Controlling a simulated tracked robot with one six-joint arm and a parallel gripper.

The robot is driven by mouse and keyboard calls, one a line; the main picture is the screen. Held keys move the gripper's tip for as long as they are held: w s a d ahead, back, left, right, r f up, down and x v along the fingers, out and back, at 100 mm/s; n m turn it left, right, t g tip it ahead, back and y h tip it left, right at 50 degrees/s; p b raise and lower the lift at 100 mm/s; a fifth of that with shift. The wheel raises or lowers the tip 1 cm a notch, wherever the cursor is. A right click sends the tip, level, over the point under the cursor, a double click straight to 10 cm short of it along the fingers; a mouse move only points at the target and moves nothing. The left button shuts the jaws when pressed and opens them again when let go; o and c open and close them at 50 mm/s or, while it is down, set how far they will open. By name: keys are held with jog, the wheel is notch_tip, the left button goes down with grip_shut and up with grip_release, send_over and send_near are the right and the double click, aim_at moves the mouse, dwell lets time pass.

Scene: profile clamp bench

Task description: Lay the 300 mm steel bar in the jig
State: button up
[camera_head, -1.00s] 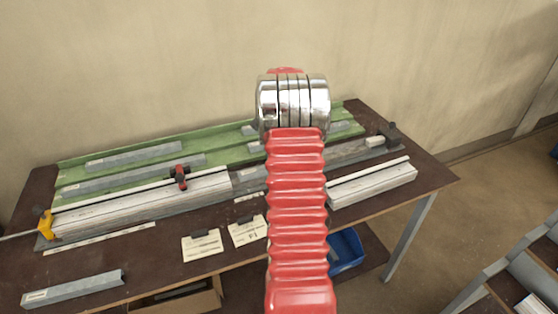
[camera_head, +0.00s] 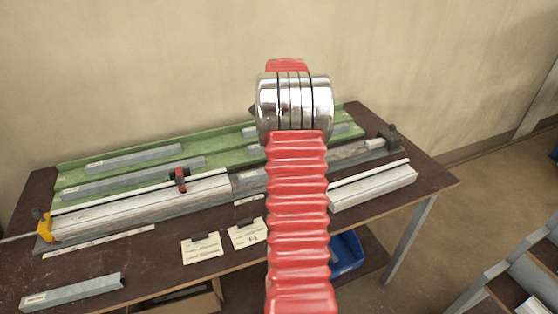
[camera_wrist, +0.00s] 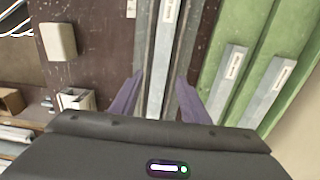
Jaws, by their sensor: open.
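The jig is a long channel along the bench, with a yellow piece (camera_head: 44,227) at its left end and a dark end stop (camera_head: 390,132) at its right. A pale profile (camera_head: 140,208) lies in its left part. A grey steel bar (camera_head: 248,181) with a white label lies right of it, partly hidden by my arm. In the wrist view my gripper (camera_wrist: 158,88) is open, its two purple fingers on either side of a grey labelled strip (camera_wrist: 158,65). I cannot tell whether they touch it. The labels are too small to read, so I cannot tell which bar is 300 mm.
A green rack (camera_head: 225,157) behind the jig holds several grey bars. A loose grey bar (camera_head: 72,292) lies at the bench's front left. Two cards (camera_head: 202,248) lie at the front edge. A pale profile (camera_head: 372,186) lies at right. A red clamp (camera_head: 180,179) stands on the jig.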

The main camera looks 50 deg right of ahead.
notch_tip(320, 180, up, 7)
dwell(0.3)
jog(key=shift+a, duration=0.1)
dwell(0.6)
jog(key=a+r+n+t, duration=0.1)
jog(key=a+r+n, duration=0.25)
jog(key=a, duration=0.55)
jog(key=w+a+r+n+t+h, duration=0.1)
jog(key=a+r+n, duration=0.25)
jog(key=a, duration=0.65)
jog(key=a+r+n, duration=0.3)
jog(key=a+n, duration=0.1)
jog(key=a, duration=0.5)
jog(key=s+a+f+n+t, duration=0.1)
jog(key=s+a+f+n, duration=0.1)
jog(key=s+a+n, duration=0.4)
jog(key=s+a+f+n+t+y, duration=0.1)
jog(key=s+a+n, duration=0.6)
jog(key=a, duration=0.8)
jog(key=shift+s+a+f+t, duration=0.15)
jog(key=shift+s+f+t, duration=0.55)
jog(key=shift+s+t, duration=0.15)
jog(key=shift+c, duration=0.5)
